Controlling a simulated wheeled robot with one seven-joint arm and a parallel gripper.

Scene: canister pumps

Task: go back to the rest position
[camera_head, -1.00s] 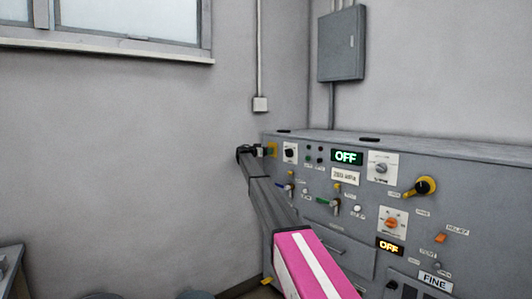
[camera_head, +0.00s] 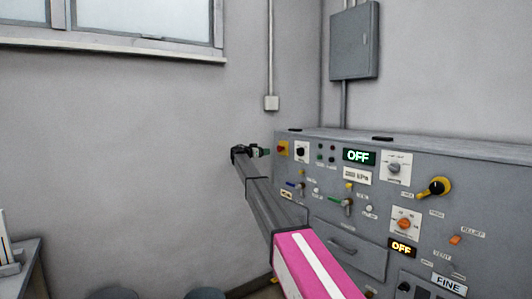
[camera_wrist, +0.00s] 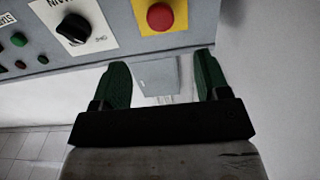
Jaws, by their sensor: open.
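My gripper (camera_wrist: 163,84) is open and empty, its two dark green fingers apart in the wrist view. In the head view my gripper (camera_head: 262,151) is at the end of my outstretched arm, just left of the control panel (camera_head: 372,189). A red button on a yellow plate (camera_head: 282,149) sits at the panel's upper left corner, close to the fingertips. The red button also shows in the wrist view (camera_wrist: 160,16), beyond the fingers and apart from them. A black rotary knob (camera_wrist: 72,28) is beside it.
The panel has several knobs, coloured levers and two lit OFF displays, one green (camera_head: 359,157) and one amber (camera_head: 401,249). A grey wall box (camera_head: 354,40) hangs above. A table (camera_head: 22,268) stands at the lower left.

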